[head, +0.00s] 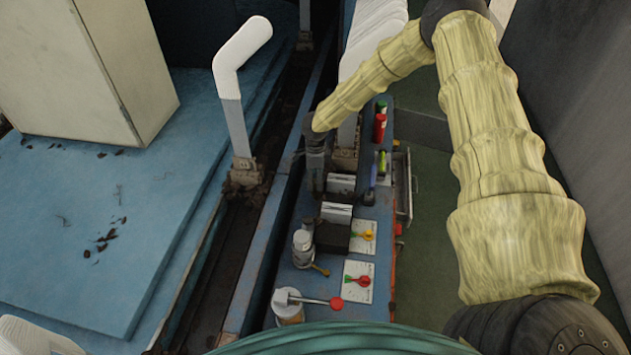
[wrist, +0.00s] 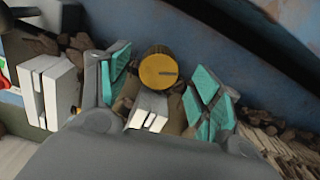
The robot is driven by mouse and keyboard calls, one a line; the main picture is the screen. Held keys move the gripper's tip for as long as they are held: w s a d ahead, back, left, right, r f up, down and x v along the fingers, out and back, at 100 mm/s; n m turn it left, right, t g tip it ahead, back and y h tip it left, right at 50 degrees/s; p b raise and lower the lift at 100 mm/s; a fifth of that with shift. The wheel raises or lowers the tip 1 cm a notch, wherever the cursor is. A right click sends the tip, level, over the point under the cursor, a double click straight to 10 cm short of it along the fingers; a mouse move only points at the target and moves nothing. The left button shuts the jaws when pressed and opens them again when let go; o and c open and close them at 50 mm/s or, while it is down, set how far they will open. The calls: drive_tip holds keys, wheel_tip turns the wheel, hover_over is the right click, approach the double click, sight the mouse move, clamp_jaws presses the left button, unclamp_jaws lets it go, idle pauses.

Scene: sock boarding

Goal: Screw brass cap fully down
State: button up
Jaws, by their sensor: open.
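The brass cap (wrist: 160,70) shows in the wrist view as a round golden disc with a dark line on its face, to the right of its centre. My gripper (wrist: 162,80) is open, with one teal-padded finger on each side of the cap. A gap shows between each pad and the cap, and nothing is held. In the head view my gripper (head: 315,165) is a dark shape at the end of my sleeved arm, over the narrow blue bench. The cap is hidden there. What lies beneath the cap is mostly hidden, so its seating cannot be told.
White blocks (wrist: 50,92) stand left of the fingers in the wrist view. In the head view, a red cylinder (head: 380,127), a red-knobbed lever (head: 335,303) and white cards with coloured handles (head: 358,282) line the bench. A white bent sock board (head: 240,50) rises to the left.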

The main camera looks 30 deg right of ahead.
drive_tip(key=shift+f, duration=1.15)
drive_tip(key=c, duration=1)
drive_tip(key=shift+w+d+m, duration=0.15)
drive_tip(key=shift+m, duration=2.25)
drive_tip(key=o, duration=1)
